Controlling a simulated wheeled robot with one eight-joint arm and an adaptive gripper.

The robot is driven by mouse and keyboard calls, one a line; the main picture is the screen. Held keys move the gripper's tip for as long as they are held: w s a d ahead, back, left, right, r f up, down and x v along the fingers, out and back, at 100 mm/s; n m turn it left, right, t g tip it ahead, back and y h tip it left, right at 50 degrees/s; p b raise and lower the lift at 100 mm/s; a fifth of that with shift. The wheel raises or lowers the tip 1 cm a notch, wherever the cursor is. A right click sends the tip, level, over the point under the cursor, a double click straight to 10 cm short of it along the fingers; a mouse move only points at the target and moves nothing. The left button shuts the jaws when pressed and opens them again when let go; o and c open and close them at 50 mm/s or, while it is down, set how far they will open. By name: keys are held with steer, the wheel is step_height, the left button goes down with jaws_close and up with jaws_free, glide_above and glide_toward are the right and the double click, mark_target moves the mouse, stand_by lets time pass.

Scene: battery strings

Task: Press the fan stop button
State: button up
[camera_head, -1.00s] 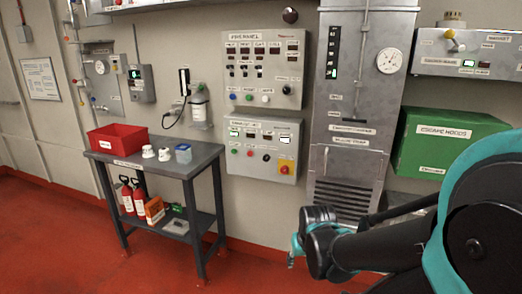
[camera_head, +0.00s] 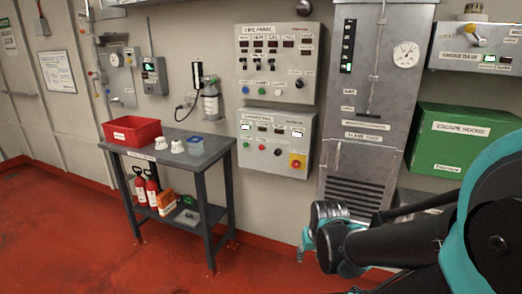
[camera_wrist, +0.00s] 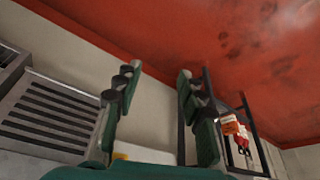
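The lower grey wall panel (camera_head: 262,166) carries small screens and a row of controls: a green button (camera_head: 245,145), a red button (camera_head: 262,147), a black knob (camera_head: 278,152) and a red button on a yellow plate (camera_head: 297,161). Their small labels are too blurred to read, so I cannot tell which one is the fan stop button. My gripper (camera_head: 308,240) is low in front of the grey cabinet, right of and below the panel, apart from it. In the wrist view my gripper (camera_wrist: 158,105) has its two fingers spread wide with nothing between them.
Above is the fire panel (camera_head: 270,73). A dark table (camera_head: 213,149) with a red bin (camera_head: 132,132) and cups stands left of the panel. The grey cabinet (camera_head: 361,168) and green box (camera_head: 462,142) are right. The red floor in front is clear.

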jaws_close()
stand_by(1.3)
